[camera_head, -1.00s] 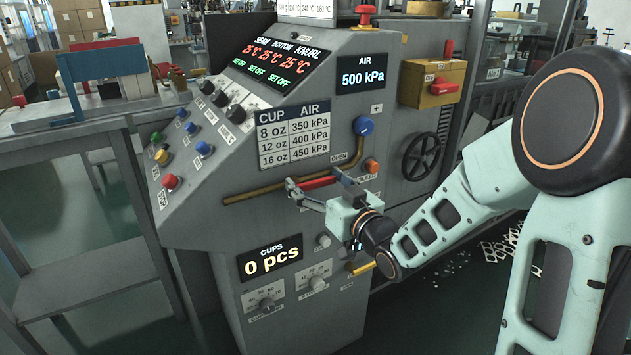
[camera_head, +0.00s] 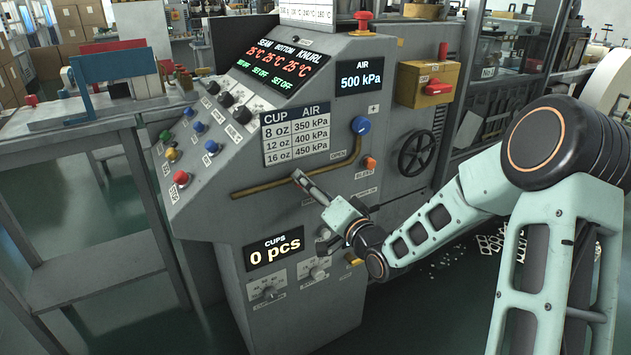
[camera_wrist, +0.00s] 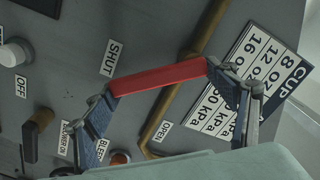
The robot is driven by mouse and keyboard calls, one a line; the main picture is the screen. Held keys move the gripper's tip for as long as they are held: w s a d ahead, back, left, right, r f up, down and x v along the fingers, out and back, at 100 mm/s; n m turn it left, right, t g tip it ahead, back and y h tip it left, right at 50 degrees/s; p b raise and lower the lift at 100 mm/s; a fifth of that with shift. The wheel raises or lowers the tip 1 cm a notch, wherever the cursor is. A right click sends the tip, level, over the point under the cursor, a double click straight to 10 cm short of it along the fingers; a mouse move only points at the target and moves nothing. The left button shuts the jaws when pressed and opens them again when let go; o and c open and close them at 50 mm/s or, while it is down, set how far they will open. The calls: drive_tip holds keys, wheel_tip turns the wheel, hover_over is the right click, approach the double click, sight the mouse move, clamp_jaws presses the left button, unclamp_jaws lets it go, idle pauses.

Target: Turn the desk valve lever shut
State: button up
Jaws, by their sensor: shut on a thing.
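The red valve lever (camera_wrist: 158,78) is on the grey machine panel (camera_head: 225,215). In the wrist view it lies across the brass pipe (camera_wrist: 180,88) at an angle, between the SHUT label (camera_wrist: 112,57) and the OPEN label (camera_wrist: 166,130). My gripper (camera_wrist: 165,90) is shut on the lever, with one finger at each end of its red part. In the head view my gripper (camera_head: 308,183) is against the panel at the pipe (camera_head: 265,188), and the lever is hidden behind the fingers.
An orange bleed knob (camera_head: 369,162) and a blue knob (camera_head: 361,125) sit right of the lever. A black handwheel (camera_head: 417,154) is further right. Coloured buttons (camera_head: 181,178) are at the left of the panel. Dials (camera_head: 268,292) sit below.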

drive_tip(key=m, duration=0.1)
drive_tip(key=m+p, duration=0.1)
drive_tip(key=f+m, duration=0.1)
drive_tip(key=shift+s+a+m, duration=0.2)
drive_tip(key=shift+a+m, duration=0.05)
drive_tip(key=shift+m, duration=0.15)
drive_tip(key=shift+s+a+f+m+p, duration=0.2)
drive_tip(key=shift+m+p, duration=0.1)
drive_tip(key=shift+m, duration=0.4)
drive_tip(key=shift+s+a+f+m+p, duration=0.1)
drive_tip(key=shift+a+m+p, duration=0.2)
drive_tip(key=shift+m, duration=0.4)
drive_tip(key=shift+s+a+f+m+p, duration=0.15)
drive_tip(key=shift+m+p, duration=0.15)
drive_tip(key=shift+m, duration=0.4)
drive_tip(key=o, duration=1.7)
drive_tip(key=shift+a, duration=0.1)
drive_tip(key=shift+c, duration=0.2)
drive_tip(key=shift+s+r, duration=0.1)
drive_tip(key=v, duration=1.2)
